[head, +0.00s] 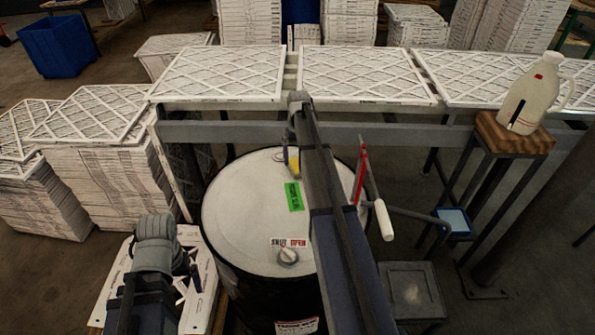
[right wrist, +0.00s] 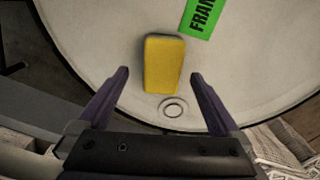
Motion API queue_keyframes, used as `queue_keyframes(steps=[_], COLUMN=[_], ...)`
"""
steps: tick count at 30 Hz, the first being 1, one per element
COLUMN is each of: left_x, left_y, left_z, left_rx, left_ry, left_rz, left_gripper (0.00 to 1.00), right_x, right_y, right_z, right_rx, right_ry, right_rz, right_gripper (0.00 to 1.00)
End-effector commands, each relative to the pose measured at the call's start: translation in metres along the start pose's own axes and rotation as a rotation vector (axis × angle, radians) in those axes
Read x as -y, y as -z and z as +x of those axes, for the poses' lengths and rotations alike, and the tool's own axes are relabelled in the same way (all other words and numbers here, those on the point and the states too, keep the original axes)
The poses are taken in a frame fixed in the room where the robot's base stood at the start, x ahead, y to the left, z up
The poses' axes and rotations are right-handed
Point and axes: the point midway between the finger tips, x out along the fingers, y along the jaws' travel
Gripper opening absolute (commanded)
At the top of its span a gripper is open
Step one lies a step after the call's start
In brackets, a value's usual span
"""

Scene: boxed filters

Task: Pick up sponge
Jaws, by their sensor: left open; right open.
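The yellow sponge (head: 294,163) lies on the white top of a drum (head: 240,215), next to a green label. In the right wrist view the sponge (right wrist: 164,62) lies upright in the picture, ahead of and between the fingertips of my right gripper (right wrist: 160,76). The right gripper is open and empty, with a gap on both sides of the sponge. In the head view the right gripper (head: 287,158) is mostly hidden behind my own arm, which also covers part of the sponge. My left gripper (head: 195,279) is low at the left, largely hidden by its arm, away from the sponge.
The green label (head: 294,197) and a round knob (head: 288,256) are on the drum top. A red lever with a white handle (head: 383,220) stands at its right. A rail table with filters (head: 220,74) runs behind. A jug (head: 532,95) stands on a wooden stand.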

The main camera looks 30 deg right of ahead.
Motion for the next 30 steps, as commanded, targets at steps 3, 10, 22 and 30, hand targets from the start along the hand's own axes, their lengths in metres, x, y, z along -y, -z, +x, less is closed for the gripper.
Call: queue_keyframes(steps=[3,10,22,30], left_x=[-0.002,-0.004,-0.004,-0.004], left_y=[0.001,0.003,0.002,0.002], left_z=[0.021,0.042,0.040,0.040], left_rx=[0.000,0.000,0.000,0.000], left_ry=[0.000,0.000,0.000,0.000], left_rz=[0.000,0.000,0.000,0.000], left_gripper=[0.98,0.98,0.98,0.98], right_x=[0.003,0.004,0.004,0.004], right_y=[0.000,0.000,0.000,0.000], right_z=[0.021,0.042,0.040,0.041], right_rx=[0.000,0.000,0.000,0.000], right_ry=[0.000,0.000,0.000,0.000], right_rz=[0.000,0.000,0.000,0.000], right_gripper=[1.00,1.00,0.84,0.54])
